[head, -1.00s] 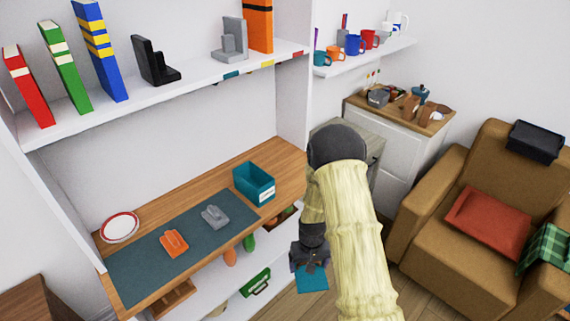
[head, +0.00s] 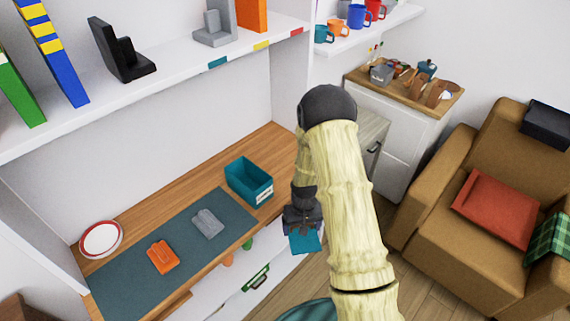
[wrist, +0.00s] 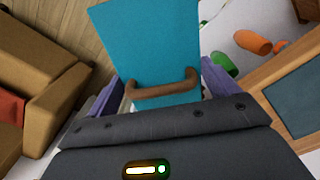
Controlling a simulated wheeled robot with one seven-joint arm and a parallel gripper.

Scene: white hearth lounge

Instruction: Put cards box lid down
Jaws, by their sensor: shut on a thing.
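The cards box lid is a flat teal panel with a brown bar handle; it fills the top middle of the wrist view (wrist: 145,45). My gripper (wrist: 165,92) is shut on it at the handle, one purple finger at each side. In the head view my gripper (head: 302,222) holds the lid (head: 304,240) hanging in front of the desk, right of and below the desk top. An open teal box with a white label (head: 250,180) stands at the desk's right end, apart from the lid. Its inside is partly hidden.
The wooden desk (head: 270,143) carries a dark mat (head: 130,262) with an orange thing (head: 163,257) and a grey thing (head: 207,223), plus a plate (head: 101,239). A shelf hangs above. An armchair (head: 455,200) stands at right.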

